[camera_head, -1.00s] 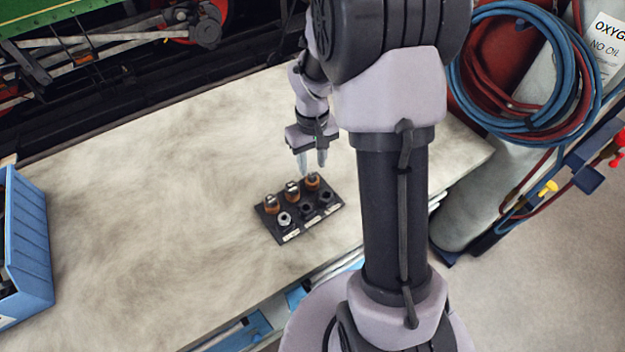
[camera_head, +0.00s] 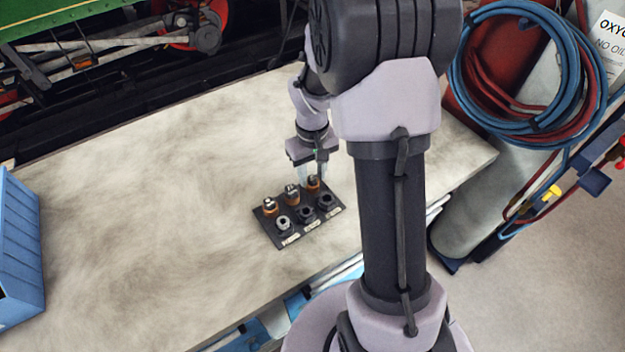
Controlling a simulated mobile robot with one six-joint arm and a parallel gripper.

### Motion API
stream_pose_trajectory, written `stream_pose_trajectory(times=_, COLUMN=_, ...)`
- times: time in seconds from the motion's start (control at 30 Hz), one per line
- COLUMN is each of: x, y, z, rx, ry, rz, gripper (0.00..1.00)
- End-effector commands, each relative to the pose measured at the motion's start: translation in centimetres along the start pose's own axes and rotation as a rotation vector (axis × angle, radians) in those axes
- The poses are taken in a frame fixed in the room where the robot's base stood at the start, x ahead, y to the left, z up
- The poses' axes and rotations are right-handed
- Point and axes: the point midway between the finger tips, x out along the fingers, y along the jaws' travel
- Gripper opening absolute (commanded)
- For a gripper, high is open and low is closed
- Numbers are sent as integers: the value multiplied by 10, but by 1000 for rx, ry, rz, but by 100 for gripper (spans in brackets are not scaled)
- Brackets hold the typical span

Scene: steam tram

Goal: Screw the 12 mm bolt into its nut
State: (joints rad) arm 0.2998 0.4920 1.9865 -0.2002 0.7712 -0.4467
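A small black board (camera_head: 264,226) lies on the bench. Its far row holds three bolts with silver tops in orange-brown holders: a left bolt (camera_head: 269,204), a middle bolt (camera_head: 291,191) and a right bolt (camera_head: 313,181). Its near row has a silver nut-like piece (camera_head: 284,223) at left, a dark one (camera_head: 305,214) in the middle and a dark one (camera_head: 326,202) at right. The white labels are too small to read, so I cannot tell which is 12 mm. My gripper (camera_head: 313,176) points down at the right bolt, its fingers apart on either side of it.
The pale bench top (camera_head: 150,190) is clear around the board. A blue bin (camera_head: 20,255) stands at the left edge. My own arm column covers the bench right of the board. Coiled hoses (camera_head: 525,75) and a gas cylinder (camera_head: 485,200) are at the right.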

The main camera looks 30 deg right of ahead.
Motion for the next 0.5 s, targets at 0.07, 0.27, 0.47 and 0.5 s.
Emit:
stream_pose_trajectory(times=0.07, x=0, y=0, z=0, rx=0, ry=0, rz=0, gripper=26)
stream_pose_trajectory(times=0.27, x=0, y=0, z=0, rx=0, ry=0, rz=0, gripper=0)
stream_pose_trajectory(times=0.47, x=-3, y=0, z=0, rx=0, ry=1, rz=0, gripper=0)
stream_pose_trajectory(times=0.5, x=-5, y=0, z=0, rx=0, ry=1, rz=0, gripper=0)
